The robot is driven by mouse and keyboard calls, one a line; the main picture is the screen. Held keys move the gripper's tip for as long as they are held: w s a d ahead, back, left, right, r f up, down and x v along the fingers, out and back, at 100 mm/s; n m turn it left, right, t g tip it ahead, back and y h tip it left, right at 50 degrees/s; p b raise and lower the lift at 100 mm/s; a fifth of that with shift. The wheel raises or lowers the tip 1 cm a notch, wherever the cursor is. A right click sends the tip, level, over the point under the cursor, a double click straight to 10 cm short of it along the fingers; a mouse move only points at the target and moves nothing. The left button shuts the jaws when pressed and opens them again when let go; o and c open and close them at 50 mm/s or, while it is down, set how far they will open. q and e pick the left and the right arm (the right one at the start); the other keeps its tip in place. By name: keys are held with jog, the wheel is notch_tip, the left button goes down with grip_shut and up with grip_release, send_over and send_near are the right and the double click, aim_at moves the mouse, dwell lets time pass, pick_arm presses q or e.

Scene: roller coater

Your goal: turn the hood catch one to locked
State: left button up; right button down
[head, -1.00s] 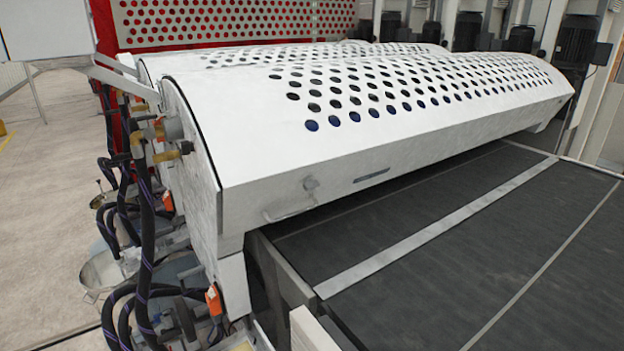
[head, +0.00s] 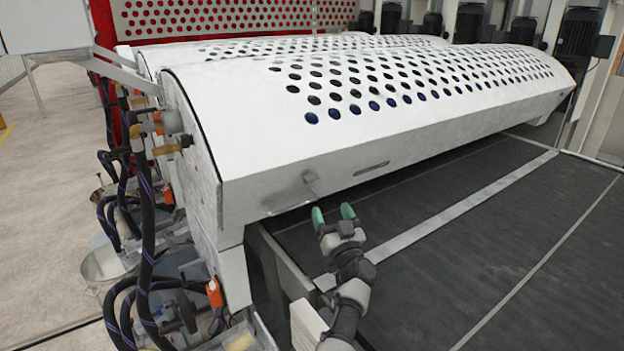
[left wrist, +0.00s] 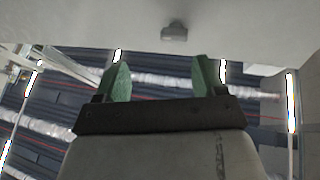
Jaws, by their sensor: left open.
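The white perforated hood (head: 250,187) is down over the roller section. The catch also shows in the left wrist view (left wrist: 174,31) as a small grey knob on the pale hood surface. I cannot tell its locked or unlocked setting. My right gripper is not in view.
The dark conveyor bed (head: 480,240) lies below the hood edge. Hoses (head: 148,240) hang at the left.

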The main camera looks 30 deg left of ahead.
aim_at(314, 181)
pick_arm(q)
jog(key=w+a+r+n+g+y+b, duration=0.1)
jog(key=a, duration=0.1)
jog(key=w+a+r+n+g+b, duration=0.1)
jog(key=a+r+g, duration=0.1)
jog(key=a, duration=0.1)
jog(key=w+a+r+n+g+y, duration=0.1)
jog(key=a+r+g, duration=0.1)
jog(key=shift+w+a+n+y+b, duration=0.3)
jog(key=shift+n+b, duration=0.1)
jog(key=shift+w+a+r, duration=0.2)
jog(key=shift+a+r, duration=0.05)
jog(key=shift+a, duration=0.2)
jog(key=c, duration=0.9)
